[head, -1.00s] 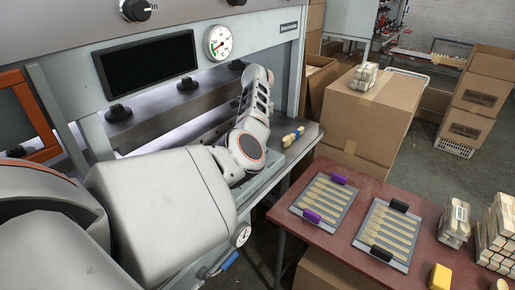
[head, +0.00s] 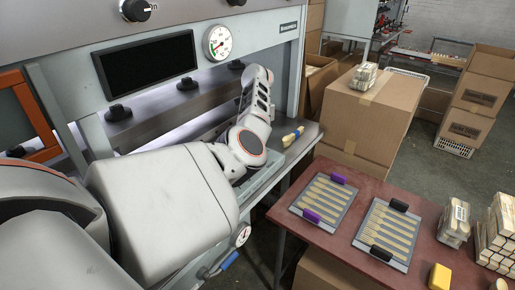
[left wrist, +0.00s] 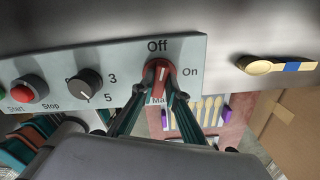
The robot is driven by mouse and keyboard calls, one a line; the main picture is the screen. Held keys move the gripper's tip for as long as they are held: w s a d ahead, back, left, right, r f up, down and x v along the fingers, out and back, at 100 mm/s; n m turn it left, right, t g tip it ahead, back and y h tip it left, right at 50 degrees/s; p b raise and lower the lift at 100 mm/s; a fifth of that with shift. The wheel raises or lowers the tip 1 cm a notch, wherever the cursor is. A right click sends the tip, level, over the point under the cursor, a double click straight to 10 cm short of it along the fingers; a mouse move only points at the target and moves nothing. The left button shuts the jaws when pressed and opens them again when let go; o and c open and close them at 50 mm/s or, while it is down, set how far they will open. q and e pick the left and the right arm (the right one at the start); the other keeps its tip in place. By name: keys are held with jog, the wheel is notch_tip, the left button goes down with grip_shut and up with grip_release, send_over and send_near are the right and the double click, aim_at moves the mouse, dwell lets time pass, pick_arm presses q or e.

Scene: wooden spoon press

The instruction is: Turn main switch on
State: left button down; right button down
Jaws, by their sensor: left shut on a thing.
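The main switch (left wrist: 158,73) is a red rotary knob on a light grey control panel in the left wrist view. Its white pointer mark is directed up toward the "Off" label, with "On" printed to its right. The label below it is partly hidden. My left gripper (left wrist: 160,92) is shut on the knob, with a finger on each side. In the head view my left arm (head: 160,195) reaches across the press, and its gripper and the switch are hidden. My right gripper is in neither view.
Left of the switch are a black dial (left wrist: 85,83) and a red button (left wrist: 30,89). Wooden spoons with a blue band (head: 293,136) lie on the press ledge. A red-brown table (head: 335,235) with spoon trays stands at the right, near cardboard boxes (head: 365,120).

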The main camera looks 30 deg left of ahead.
pick_arm(q)
jog(key=m, duration=0.3)
jog(key=shift+m, duration=0.4)
jog(key=m, duration=0.3)
jog(key=shift+w+m, duration=0.1)
jog(key=shift+m, duration=0.2)
jog(key=m, duration=0.4)
jog(key=shift+r+m, duration=0.1)
jog(key=shift+m, duration=1.3)
jog(key=shift+m, duration=0.3)
jog(key=c, duration=2)
grip_release()
jog(key=shift+d, duration=0.1)
